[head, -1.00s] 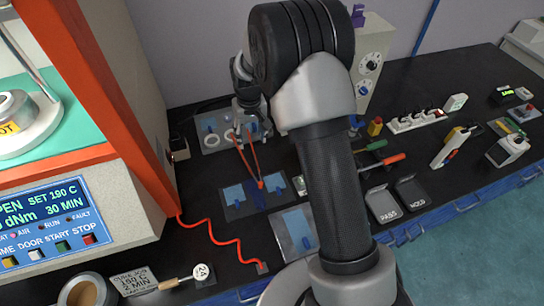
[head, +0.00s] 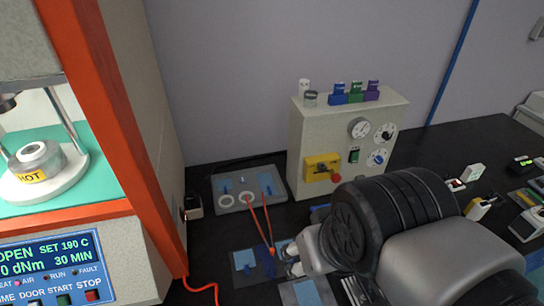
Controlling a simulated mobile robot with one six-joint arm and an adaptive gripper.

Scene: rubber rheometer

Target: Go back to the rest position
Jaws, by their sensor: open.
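My arm fills the lower right of the head view, with its large dark joint in front of the bench. My gripper (head: 291,262) shows only in part at the left end of the arm. It is open, low in the picture beside the blue sheets on a dark mat (head: 238,278). I see nothing held in it.
The rheometer (head: 68,238) with its orange frame and hot die (head: 38,160) stands at the left. A beige box with gauges (head: 318,132) and a yellow-and-red switch stands behind my arm. Small instruments crowd the right. Bare black bench (head: 212,238) lies left of the mat.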

